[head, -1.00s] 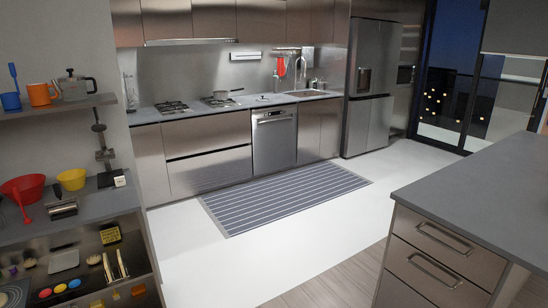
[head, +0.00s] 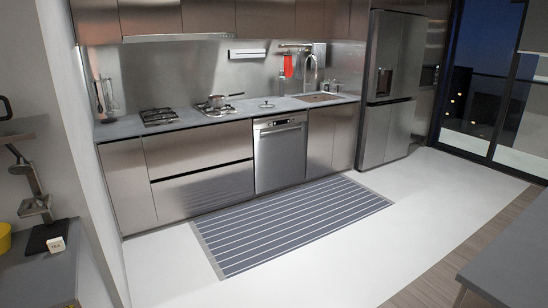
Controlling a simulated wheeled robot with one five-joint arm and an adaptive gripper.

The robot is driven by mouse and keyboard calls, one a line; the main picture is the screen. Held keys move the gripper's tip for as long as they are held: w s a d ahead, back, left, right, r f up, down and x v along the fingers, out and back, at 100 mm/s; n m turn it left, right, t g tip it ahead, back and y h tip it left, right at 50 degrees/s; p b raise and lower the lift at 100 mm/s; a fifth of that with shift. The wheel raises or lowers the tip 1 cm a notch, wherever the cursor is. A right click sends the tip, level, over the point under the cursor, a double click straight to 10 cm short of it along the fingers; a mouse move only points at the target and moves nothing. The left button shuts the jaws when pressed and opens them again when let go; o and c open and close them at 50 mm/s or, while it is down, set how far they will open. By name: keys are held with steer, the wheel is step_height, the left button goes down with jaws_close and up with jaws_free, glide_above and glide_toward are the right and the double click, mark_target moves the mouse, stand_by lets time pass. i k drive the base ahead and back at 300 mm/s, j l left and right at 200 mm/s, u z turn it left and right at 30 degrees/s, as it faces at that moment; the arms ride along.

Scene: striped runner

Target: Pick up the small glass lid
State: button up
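A small, flat object with a dark knob, which looks like the glass lid (head: 266,105), lies on the grey kitchen counter (head: 205,119). It is above the dishwasher, between the stove and the sink. It is too small and far off to make out its details. My gripper is not in view.
A pan (head: 219,101) sits on the right-hand burners. A striped runner (head: 290,225) lies on the open white floor before the dishwasher (head: 280,152). A shelf unit (head: 40,275) stands at left, and a grey-topped island (head: 512,262) at lower right. The fridge (head: 388,90) is right of the sink.

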mark_target(265, 105)
steer(key=i, duration=6.9)
steer(key=i+u, duration=0.15)
steer(key=i, duration=0.55)
steer(key=l+u, duration=0.1)
steer(key=u, duration=4.15)
